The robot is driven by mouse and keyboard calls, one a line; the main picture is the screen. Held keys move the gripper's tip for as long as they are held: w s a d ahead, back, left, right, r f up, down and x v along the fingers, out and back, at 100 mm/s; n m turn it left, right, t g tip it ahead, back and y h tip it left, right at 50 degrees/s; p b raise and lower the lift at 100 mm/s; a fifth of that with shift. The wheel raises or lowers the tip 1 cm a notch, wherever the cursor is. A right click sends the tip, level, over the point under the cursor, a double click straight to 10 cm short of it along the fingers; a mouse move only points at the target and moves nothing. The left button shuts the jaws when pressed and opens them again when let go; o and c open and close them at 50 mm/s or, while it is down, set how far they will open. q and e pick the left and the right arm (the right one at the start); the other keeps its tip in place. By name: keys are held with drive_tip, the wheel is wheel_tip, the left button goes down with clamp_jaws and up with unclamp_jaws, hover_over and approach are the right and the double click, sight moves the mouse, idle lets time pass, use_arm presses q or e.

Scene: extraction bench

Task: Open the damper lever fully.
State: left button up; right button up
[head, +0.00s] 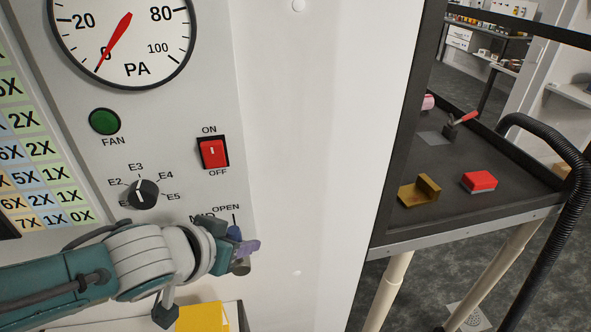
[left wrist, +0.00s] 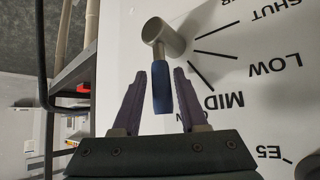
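The damper lever shows in the left wrist view as a grey hub (left wrist: 170,38) with a blue handle (left wrist: 162,88) pointing straight down in that picture, past the MID mark. In the head view the blue handle (head: 234,233) points up from its hub, in line with the mark under the OPEN label (head: 226,208). My left gripper (left wrist: 160,72) has its two purple fingers on either side of the handle, with gaps showing, so it is open around it. In the head view my left gripper (head: 247,247) partly covers the lever and the MID label. My right gripper is out of view.
On the panel above are an E2–E5 knob (head: 143,193), a red rocker switch (head: 213,153), a green FAN button (head: 104,121) and a PA gauge (head: 128,40). A yellow object (head: 203,317) lies below my left arm. A dark cart (head: 440,190) with small items stands at right.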

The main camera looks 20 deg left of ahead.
use_arm(q)
drive_tip(key=shift+s+r, duration=0.35)
drive_tip(key=shift+s, duration=0.05)
drive_tip(key=p+v, duration=0.2)
drive_tip(key=v, duration=0.6)
drive_tip(key=shift+s+r, duration=0.25)
drive_tip(key=shift+r, duration=0.05)
